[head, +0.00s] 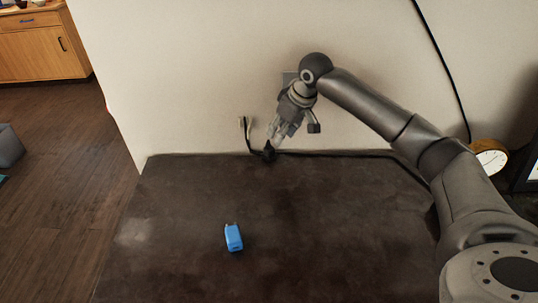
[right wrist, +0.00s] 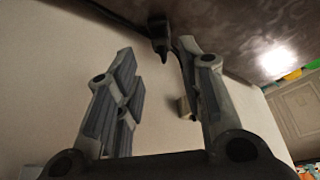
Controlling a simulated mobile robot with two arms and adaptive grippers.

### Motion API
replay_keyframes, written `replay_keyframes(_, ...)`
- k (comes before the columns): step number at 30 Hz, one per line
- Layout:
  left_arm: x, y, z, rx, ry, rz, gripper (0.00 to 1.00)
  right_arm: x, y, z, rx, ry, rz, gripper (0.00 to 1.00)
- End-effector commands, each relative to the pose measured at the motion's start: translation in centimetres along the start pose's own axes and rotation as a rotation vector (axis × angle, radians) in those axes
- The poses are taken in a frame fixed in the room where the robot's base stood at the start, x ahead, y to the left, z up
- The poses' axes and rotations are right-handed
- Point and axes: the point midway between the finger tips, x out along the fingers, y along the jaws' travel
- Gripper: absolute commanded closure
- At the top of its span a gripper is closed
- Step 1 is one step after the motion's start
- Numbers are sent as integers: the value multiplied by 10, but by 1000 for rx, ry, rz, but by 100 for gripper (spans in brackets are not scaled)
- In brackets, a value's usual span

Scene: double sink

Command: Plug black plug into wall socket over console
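The black plug (head: 268,154) is at the back edge of the dark console, by the wall, with a black cable beside it. In the right wrist view the black plug (right wrist: 159,28) shows beyond the fingertips, apart from them. My right gripper (head: 274,136) is open and empty, tilted down just above the plug; its spread fingers show in the right wrist view (right wrist: 155,55). My left gripper is not in view.
A blue block-like object (head: 233,238) lies on the console (head: 330,240), towards the front. A round clock (head: 490,158) stands at the right. A black cable (head: 445,65) hangs down the wall. Most of the console top is clear.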

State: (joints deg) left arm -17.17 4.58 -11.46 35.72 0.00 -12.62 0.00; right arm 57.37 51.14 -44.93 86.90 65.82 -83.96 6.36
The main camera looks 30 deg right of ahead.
Motion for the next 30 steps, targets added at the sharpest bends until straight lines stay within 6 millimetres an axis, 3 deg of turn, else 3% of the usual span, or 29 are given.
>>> replay_keyframes(4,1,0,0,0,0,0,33,9,0,1,1,-3,-1,64)
replay_keyframes(12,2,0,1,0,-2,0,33,49,0,0,1,-1,-1,64)
replay_keyframes(25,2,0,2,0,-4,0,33,58,0,0,0,0,0,64)
replay_keyframes(30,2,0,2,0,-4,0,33,79,0,1,2,-3,0,64)
